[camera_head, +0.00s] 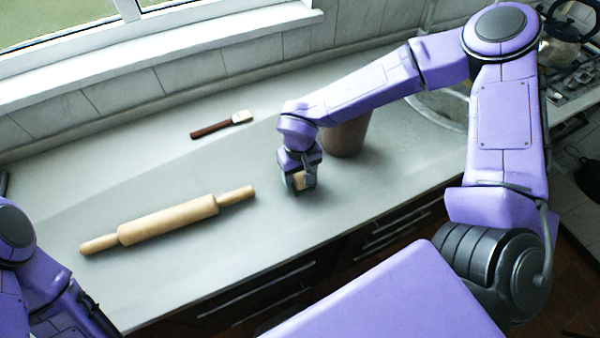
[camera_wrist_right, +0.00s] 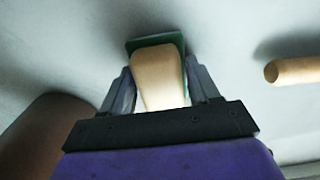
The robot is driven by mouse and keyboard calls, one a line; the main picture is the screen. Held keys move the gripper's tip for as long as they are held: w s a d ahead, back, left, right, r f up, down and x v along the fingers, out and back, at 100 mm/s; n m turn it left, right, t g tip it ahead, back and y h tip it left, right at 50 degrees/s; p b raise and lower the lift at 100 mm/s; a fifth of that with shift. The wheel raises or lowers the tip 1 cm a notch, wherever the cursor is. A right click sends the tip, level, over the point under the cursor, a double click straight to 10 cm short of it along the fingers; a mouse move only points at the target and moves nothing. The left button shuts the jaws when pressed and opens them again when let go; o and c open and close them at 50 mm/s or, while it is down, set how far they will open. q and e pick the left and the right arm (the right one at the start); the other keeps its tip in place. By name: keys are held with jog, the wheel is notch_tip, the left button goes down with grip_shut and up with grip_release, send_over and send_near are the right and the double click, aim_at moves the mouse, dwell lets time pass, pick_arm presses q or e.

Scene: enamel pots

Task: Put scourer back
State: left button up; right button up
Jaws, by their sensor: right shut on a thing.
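My right gripper (camera_head: 301,184) is low over the counter, just right of the rolling pin's right end. It is shut on the scourer, which has a pale wooden-looking body with a green edge at its far end. The scourer (camera_wrist_right: 157,75) shows between the two fingers in the right wrist view. In the head view only a small pale part of the scourer (camera_head: 299,181) shows. Whether it touches the counter is hard to tell. My left arm shows at the lower left of the head view, but its gripper is not visible.
A brown pot (camera_head: 345,138) stands right behind my right gripper, partly hidden by the arm. A wooden rolling pin (camera_head: 168,219) lies to the left. A brush (camera_head: 221,125) lies near the wall. The counter (camera_head: 130,185) between them is clear. A hob with a kettle (camera_head: 562,45) is at right.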

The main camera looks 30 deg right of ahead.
jog(key=o, duration=0.9)
jog(key=shift+f, duration=0.1)
notch_tip(320, 180, up, 12)
jog(key=shift+r, duration=0.2)
